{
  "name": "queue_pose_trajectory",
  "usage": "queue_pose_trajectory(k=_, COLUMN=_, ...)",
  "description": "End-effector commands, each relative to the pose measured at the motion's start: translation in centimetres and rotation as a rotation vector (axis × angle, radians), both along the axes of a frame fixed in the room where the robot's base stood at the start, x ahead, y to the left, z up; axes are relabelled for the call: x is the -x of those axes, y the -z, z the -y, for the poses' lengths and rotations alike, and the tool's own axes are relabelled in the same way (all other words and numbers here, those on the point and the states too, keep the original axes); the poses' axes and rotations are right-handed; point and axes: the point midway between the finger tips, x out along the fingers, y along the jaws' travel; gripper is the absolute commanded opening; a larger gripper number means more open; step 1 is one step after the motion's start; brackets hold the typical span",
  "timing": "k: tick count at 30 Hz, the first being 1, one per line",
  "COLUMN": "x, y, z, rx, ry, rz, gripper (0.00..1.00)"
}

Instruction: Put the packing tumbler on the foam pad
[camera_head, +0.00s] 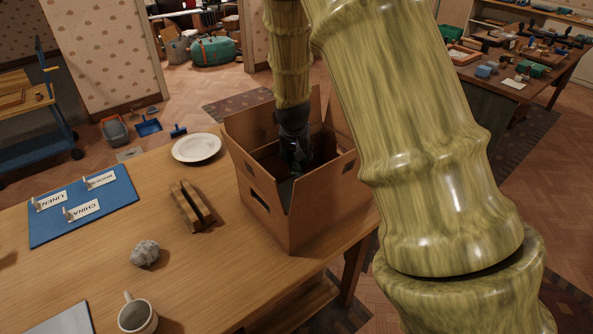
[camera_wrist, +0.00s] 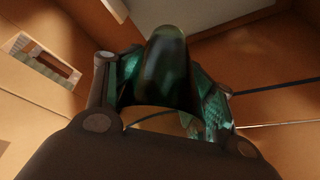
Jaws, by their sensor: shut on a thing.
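My gripper (camera_head: 297,165) reaches down inside the open cardboard box (camera_head: 262,208) on the wooden table. In the wrist view my gripper (camera_wrist: 165,78) is shut on a dark green, glossy, rounded thing, which I take to be the packing tumbler (camera_wrist: 166,60). The fingers press on it from both sides. In the head view the box walls and my arm hide most of it, and I cannot tell whether it touches the box floor. I cannot tell for sure which thing is the foam pad; a flat grey piece (camera_head: 64,320) lies at the table's near left.
On the table are a white plate (camera_head: 197,148), a slotted wooden block (camera_head: 192,206), a grey crumpled lump (camera_head: 145,253), a mug (camera_head: 138,315) and a blue board (camera_head: 83,206) with label cards. The box walls stand close around my gripper. Bare tabletop lies between these things.

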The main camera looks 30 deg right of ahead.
Motion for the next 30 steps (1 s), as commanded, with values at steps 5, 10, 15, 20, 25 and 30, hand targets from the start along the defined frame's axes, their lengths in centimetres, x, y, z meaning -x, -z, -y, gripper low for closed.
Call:
queue_pose_trajectory(k=5, x=0.0, y=2.0, z=0.0, rx=0.0, ry=0.0, rz=0.0, gripper=0.13)
queue_pose_trajectory(k=10, x=-0.1, y=2.7, z=0.0, rx=0.001, ry=0.0, rz=0.002, gripper=0.13)
queue_pose_trajectory(k=15, x=0.0, y=3.7, z=0.0, rx=0.001, ry=0.0, rz=-0.001, gripper=0.13)
queue_pose_trajectory(k=20, x=0.0, y=5.6, z=0.0, rx=0.001, ry=0.0, rz=-0.002, gripper=0.13)
queue_pose_trajectory(k=25, x=0.0, y=6.9, z=0.0, rx=0.0, ry=-0.001, rz=0.0, gripper=0.13)
queue_pose_trajectory(k=30, x=0.0, y=6.9, z=0.0, rx=0.0, ry=0.0, rz=0.001, gripper=0.13)
